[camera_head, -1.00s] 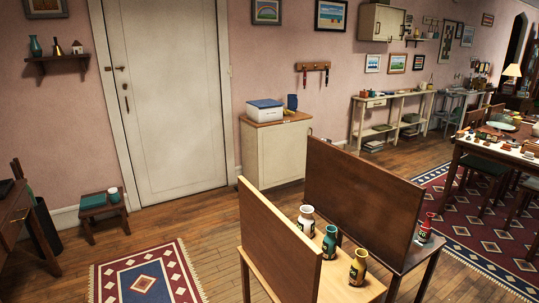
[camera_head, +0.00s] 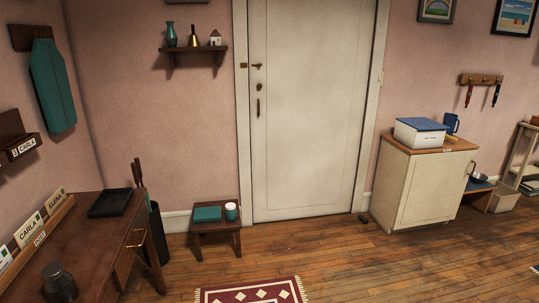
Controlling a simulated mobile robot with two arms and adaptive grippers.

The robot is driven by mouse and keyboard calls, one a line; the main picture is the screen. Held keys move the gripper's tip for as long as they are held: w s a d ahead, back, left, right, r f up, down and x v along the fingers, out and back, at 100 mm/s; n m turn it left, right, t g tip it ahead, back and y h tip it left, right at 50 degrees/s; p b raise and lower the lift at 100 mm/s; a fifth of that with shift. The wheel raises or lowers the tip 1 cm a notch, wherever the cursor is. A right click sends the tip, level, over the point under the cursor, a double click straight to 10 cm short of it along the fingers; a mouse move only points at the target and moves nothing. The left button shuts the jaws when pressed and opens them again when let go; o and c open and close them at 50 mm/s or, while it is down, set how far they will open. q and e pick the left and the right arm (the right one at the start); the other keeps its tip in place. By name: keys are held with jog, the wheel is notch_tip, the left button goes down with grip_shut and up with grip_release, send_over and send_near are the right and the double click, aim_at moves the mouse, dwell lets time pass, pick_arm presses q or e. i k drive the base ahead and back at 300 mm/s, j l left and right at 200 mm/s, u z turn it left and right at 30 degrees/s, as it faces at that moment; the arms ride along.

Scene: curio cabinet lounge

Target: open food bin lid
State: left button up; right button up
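A white bin with a blue lid (camera_head: 420,124) stands on top of a cream cabinet at the right. It is the likely food bin; the small writing on its front (camera_head: 421,137) is too small to read. The lid looks shut. Neither of my grippers shows in this view.
A low stool (camera_head: 217,226), a desk (camera_head: 90,240) and a rug (camera_head: 250,291) are at the left and front. Bare wooden floor lies before the cabinet.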

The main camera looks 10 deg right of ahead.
aim_at(423, 123)
jog(key=i+l+z, duration=0.15)
jog(key=i+z, duration=0.25)
jog(key=i, duration=0.25)
jog(key=i+j+z, duration=0.1)
jog(key=i+z, duration=0.25)
jog(key=i, duration=0.3)
jog(key=i+j+z, duration=0.25)
jog(key=i+z, duration=0.15)
jog(key=i, duration=0.25)
